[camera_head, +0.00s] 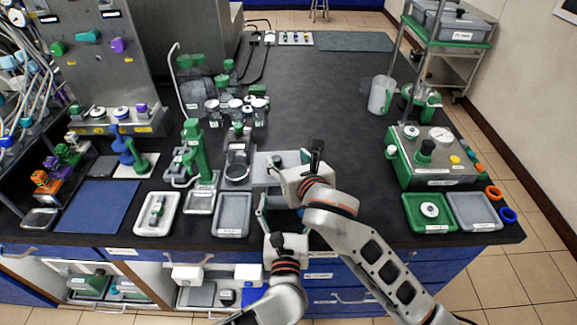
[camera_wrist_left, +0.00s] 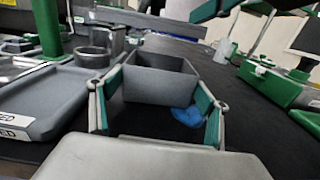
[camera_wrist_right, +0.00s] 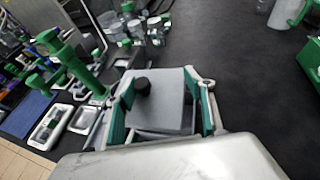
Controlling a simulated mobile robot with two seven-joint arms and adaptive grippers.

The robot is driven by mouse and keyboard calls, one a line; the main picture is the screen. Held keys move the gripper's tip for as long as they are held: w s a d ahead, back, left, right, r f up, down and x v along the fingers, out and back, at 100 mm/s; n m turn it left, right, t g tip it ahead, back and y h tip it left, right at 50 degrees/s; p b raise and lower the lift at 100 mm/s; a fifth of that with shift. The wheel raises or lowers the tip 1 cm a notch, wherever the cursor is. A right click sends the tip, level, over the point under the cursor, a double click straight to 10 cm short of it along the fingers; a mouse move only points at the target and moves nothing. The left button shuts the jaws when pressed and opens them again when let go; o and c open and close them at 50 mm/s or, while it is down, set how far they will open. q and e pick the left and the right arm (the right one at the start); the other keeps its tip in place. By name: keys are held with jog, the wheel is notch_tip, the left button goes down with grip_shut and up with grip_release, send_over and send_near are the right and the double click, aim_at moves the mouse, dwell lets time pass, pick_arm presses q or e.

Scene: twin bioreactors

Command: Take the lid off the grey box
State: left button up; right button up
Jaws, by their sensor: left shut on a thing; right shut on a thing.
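The grey box (camera_wrist_left: 160,84) shows in the left wrist view with its top uncovered. My left gripper (camera_wrist_left: 158,76) has its two green-padded fingers on either side of the box and is shut on it. The lid (camera_wrist_right: 174,105) is a flat grey plate with a black knob (camera_wrist_right: 142,87). My right gripper (camera_wrist_right: 165,112) is shut on the lid, with one finger at each side. In the head view the right gripper (camera_head: 288,164) is above and behind the left gripper (camera_head: 280,203). My right arm hides much of the box there.
A grey tray (camera_head: 232,230) and a white tray (camera_head: 139,214) lie to the left. A green stand (camera_head: 198,158) and several jars (camera_head: 238,110) stand behind left. A green-based device (camera_head: 432,172) stands right. A blue object (camera_wrist_left: 188,116) lies near the box.

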pick_arm(q)
jog(key=o, duration=1.7)
jog(key=shift+c, duration=0.2)
